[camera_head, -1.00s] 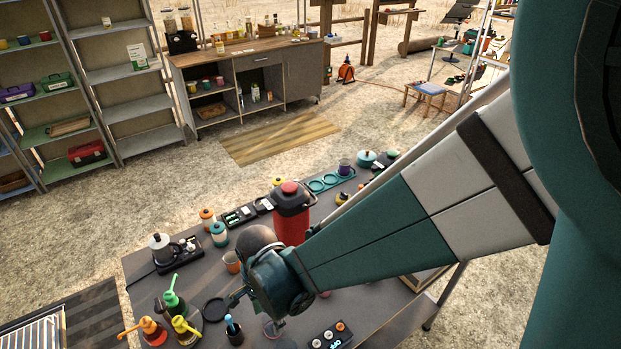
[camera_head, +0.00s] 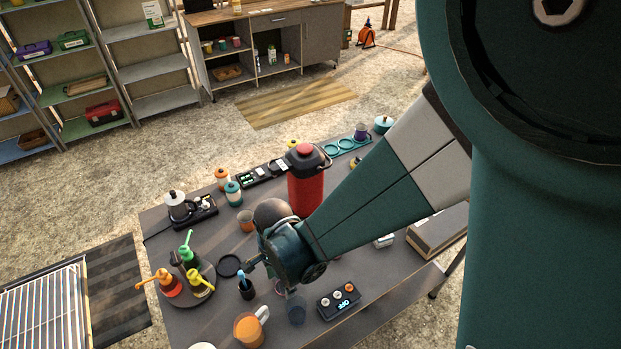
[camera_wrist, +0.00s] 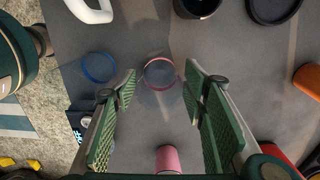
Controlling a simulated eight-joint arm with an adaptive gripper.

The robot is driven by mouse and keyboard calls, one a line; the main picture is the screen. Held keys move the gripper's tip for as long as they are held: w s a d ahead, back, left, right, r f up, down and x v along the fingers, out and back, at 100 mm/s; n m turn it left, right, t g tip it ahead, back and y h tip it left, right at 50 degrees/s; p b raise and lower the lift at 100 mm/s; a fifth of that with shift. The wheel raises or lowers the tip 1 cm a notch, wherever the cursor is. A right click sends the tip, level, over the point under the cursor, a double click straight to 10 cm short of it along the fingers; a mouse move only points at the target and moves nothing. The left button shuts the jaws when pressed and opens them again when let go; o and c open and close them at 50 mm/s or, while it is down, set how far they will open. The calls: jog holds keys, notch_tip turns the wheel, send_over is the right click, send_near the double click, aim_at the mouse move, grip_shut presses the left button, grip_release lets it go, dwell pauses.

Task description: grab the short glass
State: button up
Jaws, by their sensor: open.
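Two clear glasses stand on the grey table. The pink-rimmed glass (camera_wrist: 158,74) shows from above in the wrist view, between and a little beyond my fingertips. From above I cannot tell which glass is shorter. My gripper (camera_wrist: 160,82) is open and empty, pointing down over the table, its fingers on either side of the pink rim.
Close around are an orange mug (camera_head: 247,331) with a white handle, a dark cup (camera_head: 246,289), a black control box (camera_head: 338,301) and a black coaster (camera_head: 229,266). A pink cup (camera_wrist: 170,158) stands near my gripper's base. A red jug (camera_head: 305,185) stands behind my wrist.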

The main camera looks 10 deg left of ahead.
jog(key=shift+f, duration=0.1)
jog(key=shift+c, duration=0.5)
jog(key=c, duration=0.6)
jog(key=shift+c, duration=0.2)
notch_tip(320, 180, up, 10)
jog(key=p, duration=0.1)
dwell(0.6)
dwell(0.5)
